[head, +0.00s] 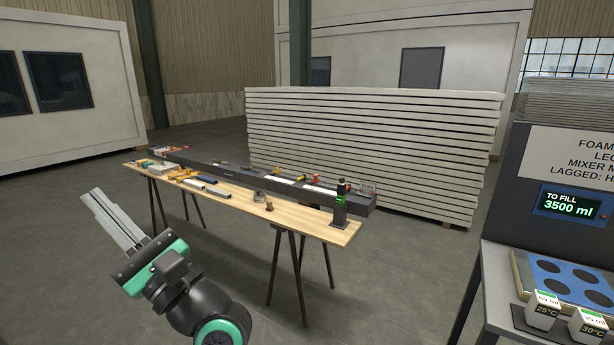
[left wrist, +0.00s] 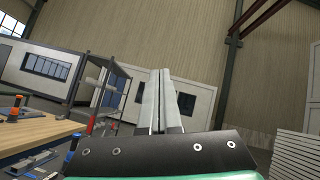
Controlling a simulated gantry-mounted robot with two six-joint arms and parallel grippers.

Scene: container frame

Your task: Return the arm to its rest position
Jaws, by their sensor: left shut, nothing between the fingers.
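My left gripper (head: 112,220) shows at the lower left of the head view, apart from the table and in front of its left end. Its two long pale fingers point up and to the left and lie side by side. In the left wrist view the left gripper (left wrist: 161,100) has its fingers together, with nothing between them. My right gripper does not show in either view.
A wooden trestle table (head: 325,230) holds a long dark beam (head: 230,172) and small tools. Stacked panels (head: 370,150) stand behind it. A mixer station (head: 560,195) with a display and cups stands at the right. The floor before the table is clear.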

